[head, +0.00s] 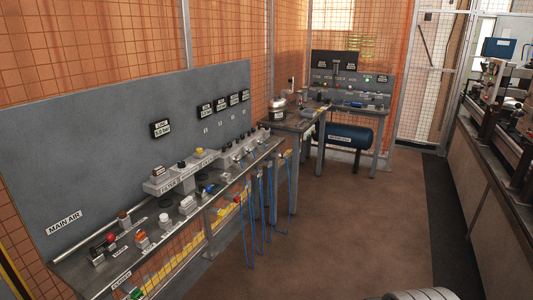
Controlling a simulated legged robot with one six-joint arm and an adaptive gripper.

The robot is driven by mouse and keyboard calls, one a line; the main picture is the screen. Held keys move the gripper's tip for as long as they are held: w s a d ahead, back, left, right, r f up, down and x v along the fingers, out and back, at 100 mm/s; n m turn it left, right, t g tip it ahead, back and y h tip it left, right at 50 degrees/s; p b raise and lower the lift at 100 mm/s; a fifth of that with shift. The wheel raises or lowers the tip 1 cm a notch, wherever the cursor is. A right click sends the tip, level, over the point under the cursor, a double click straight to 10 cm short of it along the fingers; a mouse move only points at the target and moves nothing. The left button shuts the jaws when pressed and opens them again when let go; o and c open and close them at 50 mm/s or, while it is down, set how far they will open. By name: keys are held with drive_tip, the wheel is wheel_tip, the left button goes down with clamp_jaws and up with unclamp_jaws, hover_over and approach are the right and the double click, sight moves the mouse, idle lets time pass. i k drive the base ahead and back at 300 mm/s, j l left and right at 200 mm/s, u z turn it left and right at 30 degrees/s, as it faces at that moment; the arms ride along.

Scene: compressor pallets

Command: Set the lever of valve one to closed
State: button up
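Several valves and fittings stand along a long dark bench under a grey panel at the left. A red-knobbed fitting (110,239) is near the panel's MAIN AIR label (65,223). An orange-topped fitting (142,240) is to its right. A small blue part, perhaps a lever (208,190), sits farther along the bench. A green part (136,293) shows at the bottom edge, by a white label (121,280). I cannot tell which is valve one or how its lever is set. My gripper is not in view.
Blue hoses (252,220) hang from the bench front to the floor. A smaller table (300,119) and a second panel (350,90) with a dark tank (345,136) stand at the back. A long counter (480,170) runs along the right. The brown floor (340,220) between is clear.

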sight(229, 144)
drive_tip(key=i+l+u, duration=0.1)
drive_tip(key=i+u, duration=0.15)
drive_tip(key=i+l+u, duration=0.3)
drive_tip(key=i, duration=0.15)
drive_tip(key=i+l, duration=0.1)
drive_tip(key=i, duration=0.4)
drive_tip(key=i+l+u, duration=0.1)
drive_tip(key=i, duration=0.45)
drive_tip(key=i+l+u, duration=0.1)
drive_tip(key=i, duration=0.4)
drive_tip(key=i+l, duration=0.2)
drive_tip(key=i, duration=0.3)
drive_tip(key=i+l+u, duration=0.1)
drive_tip(key=i, duration=0.4)
